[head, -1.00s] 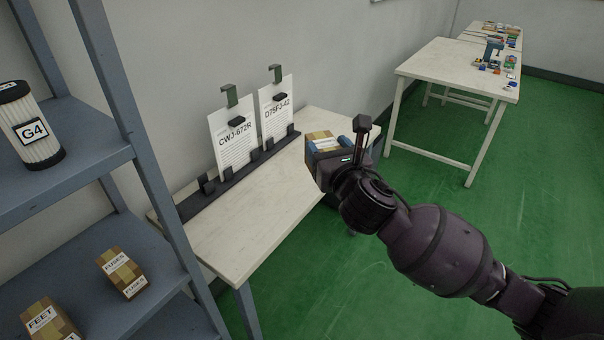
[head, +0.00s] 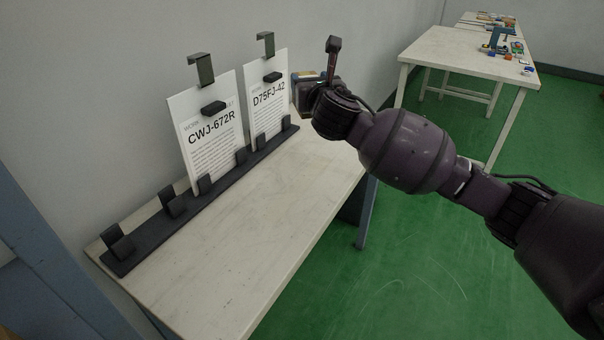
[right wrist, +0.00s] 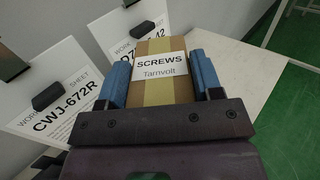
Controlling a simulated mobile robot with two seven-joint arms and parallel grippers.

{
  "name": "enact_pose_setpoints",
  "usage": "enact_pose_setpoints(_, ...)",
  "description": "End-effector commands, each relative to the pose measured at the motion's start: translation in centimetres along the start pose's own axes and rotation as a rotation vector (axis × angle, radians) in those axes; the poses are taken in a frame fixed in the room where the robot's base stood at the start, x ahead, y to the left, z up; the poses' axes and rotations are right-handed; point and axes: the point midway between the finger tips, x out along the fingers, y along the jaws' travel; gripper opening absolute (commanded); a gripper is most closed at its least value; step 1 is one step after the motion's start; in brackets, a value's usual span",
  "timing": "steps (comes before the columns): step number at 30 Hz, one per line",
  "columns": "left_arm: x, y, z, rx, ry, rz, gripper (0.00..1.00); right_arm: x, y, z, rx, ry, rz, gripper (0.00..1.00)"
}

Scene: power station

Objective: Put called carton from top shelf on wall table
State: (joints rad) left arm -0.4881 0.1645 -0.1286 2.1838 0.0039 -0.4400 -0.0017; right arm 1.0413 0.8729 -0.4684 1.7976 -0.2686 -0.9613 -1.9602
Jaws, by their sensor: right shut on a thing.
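My right gripper (head: 312,84) is over the far end of the wall table (head: 262,215), near the wall. In the right wrist view its blue fingers (right wrist: 160,82) are shut on a brown carton (right wrist: 159,92) with a white label reading SCREWS Tarnvolt. In the head view the carton is mostly hidden behind the gripper. I cannot tell whether the carton touches the tabletop. My left gripper is not in view.
Two work sheets, CWJ-672R (head: 207,125) and D75FJ-42 (head: 267,95), stand clipped in a black rack (head: 140,240) along the wall. The table's near part is bare. A blue-grey shelf post (head: 50,265) stands at left. Another white table (head: 450,55) holds tools at the back right.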

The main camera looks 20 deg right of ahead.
Motion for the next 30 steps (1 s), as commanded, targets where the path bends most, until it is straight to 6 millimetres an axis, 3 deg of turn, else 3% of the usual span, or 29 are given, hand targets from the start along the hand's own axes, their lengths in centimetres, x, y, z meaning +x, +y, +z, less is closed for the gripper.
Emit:
enact_pose_setpoints(5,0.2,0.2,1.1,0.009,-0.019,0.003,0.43,0.3,0.0,-2.8,0.0,0.005,-0.001,0.26)
enact_pose_setpoints(9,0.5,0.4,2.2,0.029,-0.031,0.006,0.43,0.3,0.0,-6.4,0.001,0.012,-0.002,0.26)
enact_pose_setpoints(18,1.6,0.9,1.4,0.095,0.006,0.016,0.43,0.2,0.0,-12.6,0.0,0.01,-0.002,0.26)
enact_pose_setpoints(25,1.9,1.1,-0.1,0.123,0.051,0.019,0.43,0.2,0.0,-14.2,0.001,-0.001,-0.001,0.26)
enact_pose_setpoints(30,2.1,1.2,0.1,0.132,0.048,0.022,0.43,0.2,0.0,-15.0,0.0,-0.002,-0.001,0.26)
